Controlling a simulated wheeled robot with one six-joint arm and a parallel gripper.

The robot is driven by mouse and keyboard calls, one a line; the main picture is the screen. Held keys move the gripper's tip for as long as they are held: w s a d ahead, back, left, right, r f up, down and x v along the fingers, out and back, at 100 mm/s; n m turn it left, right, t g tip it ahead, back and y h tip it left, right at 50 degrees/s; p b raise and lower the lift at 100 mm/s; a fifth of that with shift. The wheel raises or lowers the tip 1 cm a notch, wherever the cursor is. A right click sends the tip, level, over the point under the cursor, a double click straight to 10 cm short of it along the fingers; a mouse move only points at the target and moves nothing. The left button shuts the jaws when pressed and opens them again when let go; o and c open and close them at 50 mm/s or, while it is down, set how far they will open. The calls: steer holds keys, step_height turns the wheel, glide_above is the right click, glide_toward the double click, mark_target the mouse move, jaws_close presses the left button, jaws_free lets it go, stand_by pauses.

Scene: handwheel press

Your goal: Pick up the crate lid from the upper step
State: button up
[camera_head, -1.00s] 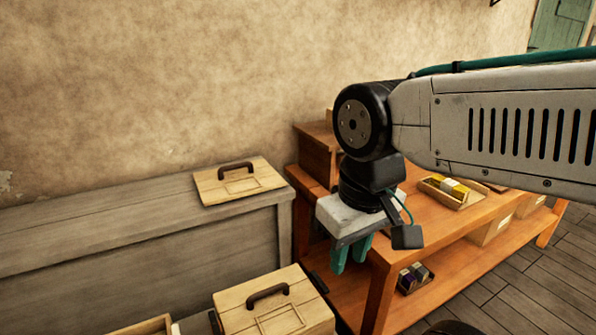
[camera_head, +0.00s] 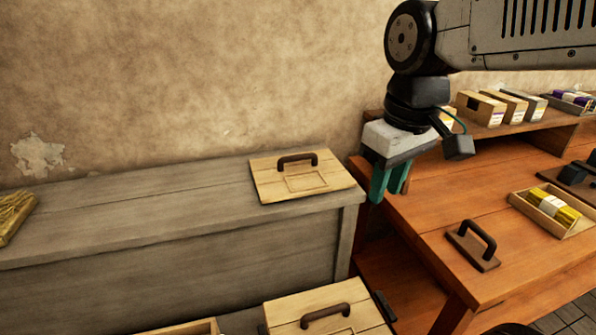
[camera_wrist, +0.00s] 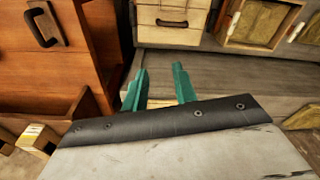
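The crate lid (camera_head: 268,185) is a flat, light wooden panel with a dark arched handle. It lies on the grey upper step, near its right end, in the head view. My gripper (camera_head: 389,188) hangs fingers-down to the right of the lid, apart from it. Its two teal fingers are spread and empty in the wrist view (camera_wrist: 159,82). A similar light wooden lid with a dark handle (camera_head: 335,301) shows lower down, cut by the bottom edge. A light wooden piece with a dark handle (camera_wrist: 172,22) lies ahead in the wrist view; I cannot tell which lid it is.
The grey step (camera_head: 130,218) is mostly bare, with a straw-coloured bundle (camera_head: 12,214) at far left. An orange-brown bench (camera_head: 425,215) stands to the right, holding a handled block (camera_head: 473,250), a tray (camera_head: 533,213) and several boxes (camera_head: 480,108). The plaster wall (camera_head: 200,80) closes the back.

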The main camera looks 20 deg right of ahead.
steer(key=w+r+n, duration=0.2)
steer(key=w+n, duration=0.3)
steer(key=w, duration=0.9)
steer(key=n+g+y, duration=0.1)
steer(key=n, duration=0.9)
glide_above(298, 157)
steer(key=d, duration=0.1)
step_height(298, 157, down, 12)
steer(key=shift+w+d+f, duration=0.1)
steer(key=shift+f, duration=0.05)
steer(key=f, duration=0.5)
steer(key=a+f, duration=0.1)
steer(key=f, duration=0.1)
steer(key=shift+w+f, duration=0.2)
steer(key=shift+f, duration=0.05)
jaws_close()
